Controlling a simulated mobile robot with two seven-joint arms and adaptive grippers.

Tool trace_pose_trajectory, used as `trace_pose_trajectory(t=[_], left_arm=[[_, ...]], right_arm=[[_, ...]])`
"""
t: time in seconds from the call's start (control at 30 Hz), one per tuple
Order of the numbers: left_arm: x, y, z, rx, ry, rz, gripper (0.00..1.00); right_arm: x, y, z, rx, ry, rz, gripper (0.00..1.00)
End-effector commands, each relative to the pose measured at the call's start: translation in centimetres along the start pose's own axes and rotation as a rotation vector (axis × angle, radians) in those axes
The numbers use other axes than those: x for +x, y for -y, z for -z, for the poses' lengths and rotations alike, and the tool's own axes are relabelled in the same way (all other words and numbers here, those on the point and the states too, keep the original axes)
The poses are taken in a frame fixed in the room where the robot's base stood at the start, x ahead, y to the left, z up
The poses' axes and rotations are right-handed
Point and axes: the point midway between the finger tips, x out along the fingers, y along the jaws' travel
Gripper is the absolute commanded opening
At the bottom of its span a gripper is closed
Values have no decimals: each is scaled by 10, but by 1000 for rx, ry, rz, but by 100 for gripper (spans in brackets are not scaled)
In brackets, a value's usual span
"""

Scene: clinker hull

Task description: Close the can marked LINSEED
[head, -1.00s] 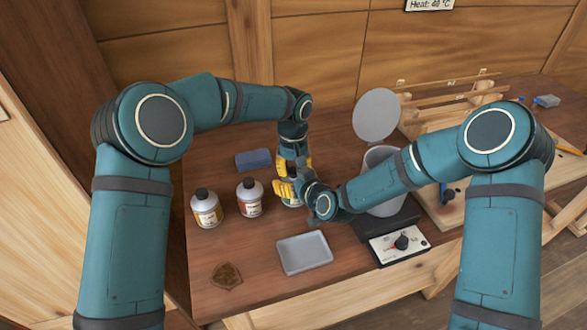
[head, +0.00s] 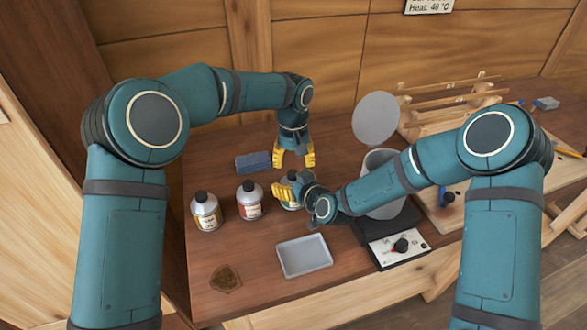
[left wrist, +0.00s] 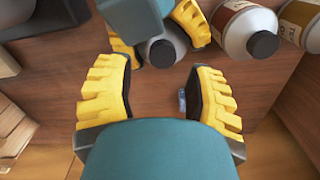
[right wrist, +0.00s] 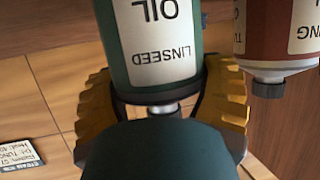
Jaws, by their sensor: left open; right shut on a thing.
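The LINSEED can (right wrist: 165,45) has a dark green body and a white label, readable upside down in the right wrist view. My right gripper (head: 284,189) is shut around its upper part, and the can stands on the bench. The can's top (left wrist: 162,52) shows a dark round cap or opening in the left wrist view.
A grey tray (head: 304,256) and a brown patch (head: 226,279) are in front. A pot (head: 382,158) on a heater (head: 399,249) stands right.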

Motion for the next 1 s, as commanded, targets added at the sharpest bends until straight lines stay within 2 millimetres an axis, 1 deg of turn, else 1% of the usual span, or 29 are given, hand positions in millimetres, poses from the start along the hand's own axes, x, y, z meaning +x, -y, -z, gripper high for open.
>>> trace_pose_trajectory(t=[0.07, 0.27, 0.3, 0.33, 0.47, 0.57, 0.8, 0.9, 1.0], left_arm=[[-4, 1, 0, -1, 0, 0, 53], [-5, 1, 0, -2, 0, 1, 53], [-5, 1, 0, -2, 0, 1, 50], [-5, 1, 0, -4, 0, 1, 50], [-8, 1, 1, -58, -1, 1, 50], [-14, 2, 1, -165, -1, 1, 50], [-30, 2, 1, -491, -2, -1, 50], [-35, 2, 1, -590, -3, 1, 50], [-38, 2, 0, -652, -3, 1, 50]], right_arm=[[0, -1, 1, 0, -2, -2, 0], [0, -1, 1, 0, -2, -3, 0], [0, -1, 1, 0, -2, -3, 0], [0, -1, 1, 0, -2, -3, 0], [0, -1, 1, 0, -2, -3, 0], [0, -1, 1, 0, -2, -3, 0], [0, -1, 1, 0, -2, -3, 0], [0, -1, 1, 0, -2, -3, 0], [0, -1, 1, 0, -2, -3, 0]])
